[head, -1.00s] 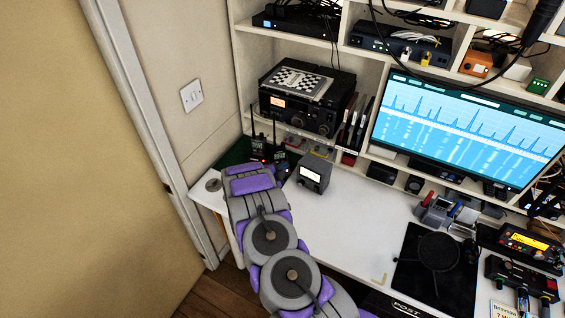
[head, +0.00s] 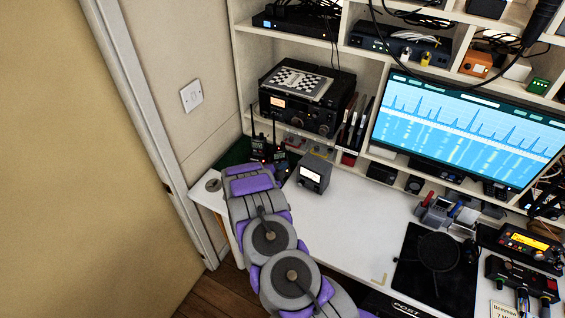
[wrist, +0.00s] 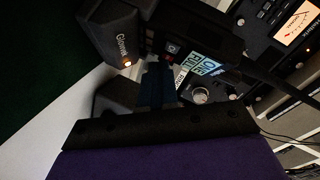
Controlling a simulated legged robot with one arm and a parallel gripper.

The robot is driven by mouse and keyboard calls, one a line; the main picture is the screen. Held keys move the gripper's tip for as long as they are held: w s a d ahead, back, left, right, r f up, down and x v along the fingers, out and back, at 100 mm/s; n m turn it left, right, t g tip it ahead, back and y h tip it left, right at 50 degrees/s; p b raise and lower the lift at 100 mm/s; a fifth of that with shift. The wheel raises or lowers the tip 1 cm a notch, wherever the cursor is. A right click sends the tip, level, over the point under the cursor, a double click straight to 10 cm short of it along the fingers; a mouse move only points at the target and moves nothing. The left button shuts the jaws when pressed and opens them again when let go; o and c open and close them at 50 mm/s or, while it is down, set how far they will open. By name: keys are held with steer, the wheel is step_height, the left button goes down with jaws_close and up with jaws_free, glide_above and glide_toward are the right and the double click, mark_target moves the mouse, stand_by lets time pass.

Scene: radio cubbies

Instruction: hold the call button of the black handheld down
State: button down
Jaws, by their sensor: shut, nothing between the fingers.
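In the wrist view a black handheld (wrist: 205,30) with a lit pale screen lies across the upper middle, tilted in the picture. A dark grey block with a small orange light (wrist: 127,63) sits beside it. My gripper (wrist: 158,70) is shut and empty, its dark fingers pointing up at the handheld's near side. I cannot tell whether the tips touch it, and the call button is not clearly visible. In the head view two dark handhelds with antennas, one left (head: 258,147) and one right (head: 280,158), stand at the desk's back left; my arm hides the gripper there.
A small grey meter box (head: 314,173) stands right of the handhelds. A large radio (head: 300,103) sits on the shelf above them. The wall is close on the left. The white desk (head: 345,225) is clear in the middle, with a black mat (head: 410,285) farther right.

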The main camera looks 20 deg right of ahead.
steer(key=shift+s, duration=0.1)
stand_by(0.7)
steer(key=shift+s+a, duration=0.1)
steer(key=shift+s, duration=0.55)
steer(key=shift+s+a+b, duration=0.2)
steer(key=shift+s+b, duration=0.05)
steer(key=shift+s, duration=0.6)
steer(key=shift+s+a+b, duration=0.15)
steer(key=shift+s+b, duration=0.1)
steer(key=shift+s, duration=0.55)
steer(key=shift+s+a, duration=0.15)
steer(key=shift+s, duration=0.65)
